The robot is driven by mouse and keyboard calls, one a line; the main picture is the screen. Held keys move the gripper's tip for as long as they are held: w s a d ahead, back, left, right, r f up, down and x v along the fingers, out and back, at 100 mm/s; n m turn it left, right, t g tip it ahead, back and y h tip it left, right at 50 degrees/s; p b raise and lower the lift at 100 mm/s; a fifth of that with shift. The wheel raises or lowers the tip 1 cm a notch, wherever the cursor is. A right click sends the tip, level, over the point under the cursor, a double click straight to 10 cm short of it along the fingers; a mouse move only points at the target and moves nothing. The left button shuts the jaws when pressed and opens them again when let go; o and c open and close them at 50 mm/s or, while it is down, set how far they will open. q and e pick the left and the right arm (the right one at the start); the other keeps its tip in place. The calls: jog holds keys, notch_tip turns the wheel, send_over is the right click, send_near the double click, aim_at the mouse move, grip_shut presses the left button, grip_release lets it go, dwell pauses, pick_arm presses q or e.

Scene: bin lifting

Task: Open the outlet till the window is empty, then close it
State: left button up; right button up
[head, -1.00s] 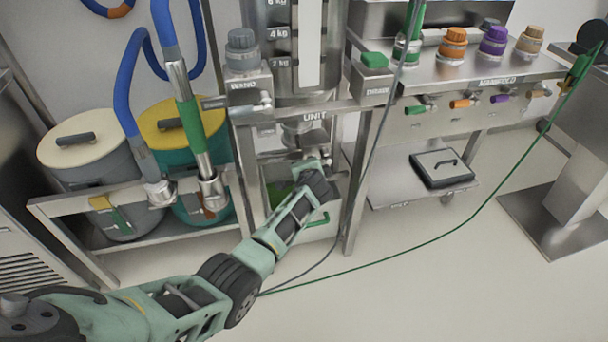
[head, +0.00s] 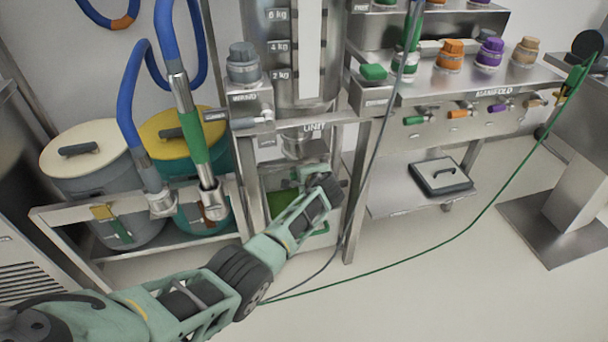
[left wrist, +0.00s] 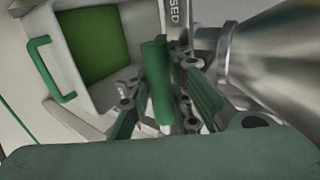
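The steel vessel (head: 335,70) has a tall pale window strip (head: 308,50) beside kg marks; I cannot tell a fill level in it. Its steel outlet (head: 297,143) sits below the "UNIT" label, and shows as a large cone in the left wrist view (left wrist: 275,50). My left gripper (head: 312,172) is under the outlet. In the left wrist view its fingers (left wrist: 165,105) stand on either side of a green lever handle (left wrist: 157,75), seemingly with gaps. A plate ending in "SED" (left wrist: 175,14) is behind the handle. My right gripper is out of view.
A pale bin with green inside (left wrist: 95,45) and a green side handle (left wrist: 48,70) stands under the outlet. Frame posts flank the arm. Lidded drums (head: 85,160) are at left with blue hoses. A green cable (head: 440,233) crosses the floor at right.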

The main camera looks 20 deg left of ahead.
pick_arm(q)
jog(key=o, duration=0.5)
jog(key=shift+c, duration=0.2)
jog(key=shift+d, duration=0.1)
jog(key=v, duration=1.2)
